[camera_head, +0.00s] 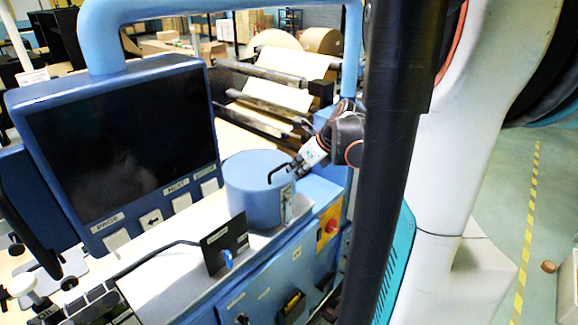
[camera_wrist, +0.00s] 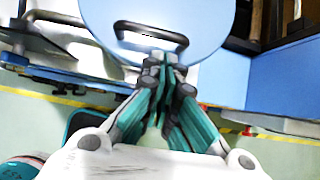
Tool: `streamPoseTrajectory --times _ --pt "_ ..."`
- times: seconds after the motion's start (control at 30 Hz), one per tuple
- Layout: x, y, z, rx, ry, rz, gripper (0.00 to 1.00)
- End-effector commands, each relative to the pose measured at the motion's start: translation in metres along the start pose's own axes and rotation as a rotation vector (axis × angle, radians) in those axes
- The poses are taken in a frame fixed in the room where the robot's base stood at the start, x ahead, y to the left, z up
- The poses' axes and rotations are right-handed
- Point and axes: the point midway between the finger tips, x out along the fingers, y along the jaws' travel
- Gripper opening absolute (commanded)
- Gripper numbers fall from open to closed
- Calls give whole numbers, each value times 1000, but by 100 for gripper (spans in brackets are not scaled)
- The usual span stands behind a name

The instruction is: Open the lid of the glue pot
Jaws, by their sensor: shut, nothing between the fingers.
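The glue pot (camera_head: 252,198) is a blue cylinder on the machine's light top, right of the screen. Its round blue lid (camera_head: 252,165) lies flat on it and looks closed. A black bar handle (camera_head: 279,171) is on the lid, and a metal latch-like plate (camera_head: 288,203) is on the pot's side. My gripper (camera_head: 298,167) is shut and empty at the lid's right edge, near the handle. In the wrist view the closed fingertips (camera_wrist: 163,62) are just below the handle (camera_wrist: 150,34), over the lid's rim. I cannot tell whether they touch it.
A blue-framed screen (camera_head: 120,145) stands left of the pot. A small black panel (camera_head: 226,244) with a blue knob stands in front. Paper rollers (camera_head: 265,100) are behind. A red button on a yellow plate (camera_head: 330,227) is at the right.

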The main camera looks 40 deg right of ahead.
Motion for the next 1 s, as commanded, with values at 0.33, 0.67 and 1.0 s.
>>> streamPoseTrajectory --times 0.33,0.67,1.0 --pt "29 0 0 0 0 1 0" --pt "29 0 1 -1 1 1 0" --pt "18 0 12 -2 56 2 0"
